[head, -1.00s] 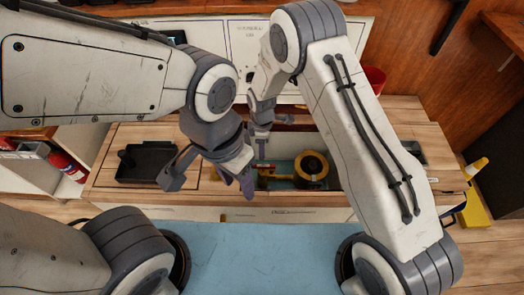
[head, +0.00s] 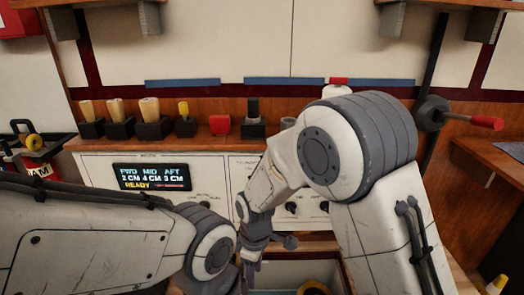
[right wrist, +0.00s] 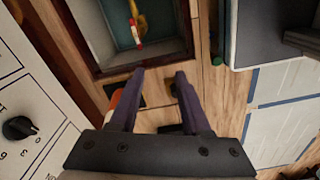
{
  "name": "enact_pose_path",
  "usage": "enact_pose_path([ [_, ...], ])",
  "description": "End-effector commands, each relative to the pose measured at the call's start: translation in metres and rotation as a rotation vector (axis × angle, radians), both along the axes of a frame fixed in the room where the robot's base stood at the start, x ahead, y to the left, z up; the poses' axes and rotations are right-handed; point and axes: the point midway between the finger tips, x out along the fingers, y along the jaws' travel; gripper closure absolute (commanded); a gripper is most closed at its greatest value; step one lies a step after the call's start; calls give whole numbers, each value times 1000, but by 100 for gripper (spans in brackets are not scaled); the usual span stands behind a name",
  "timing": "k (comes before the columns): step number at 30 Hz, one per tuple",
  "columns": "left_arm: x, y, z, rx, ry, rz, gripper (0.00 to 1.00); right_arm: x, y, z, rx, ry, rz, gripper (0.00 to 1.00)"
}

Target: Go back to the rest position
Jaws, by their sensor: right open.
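My right gripper (head: 268,244) hangs in front of the white control panel in the head view. In the right wrist view its two purple fingers (right wrist: 161,75) are apart with nothing between them. Below them lie a wooden surface (right wrist: 213,110) and a recessed bin (right wrist: 108,50) holding a yellow item with red and white parts (right wrist: 137,32). My left arm enters from the left in the head view. Its gripper falls at or below the bottom edge, so its fingers cannot be made out.
The panel screen (head: 151,177) reads "FWD MID AFT, 2 CM 4 CM 3 CM, READY". Above it, a wooden shelf holds several dark blocks with handles (head: 151,119) and a red block (head: 221,125). A red-handled lever (head: 480,122) juts out at right. A yellow ring (head: 314,287) shows at the bottom.

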Motion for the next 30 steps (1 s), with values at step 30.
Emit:
enact_pose_path([
  [30,0,0,82,0,0,0,50,-197,-67,208,64,44,-607,52],
])
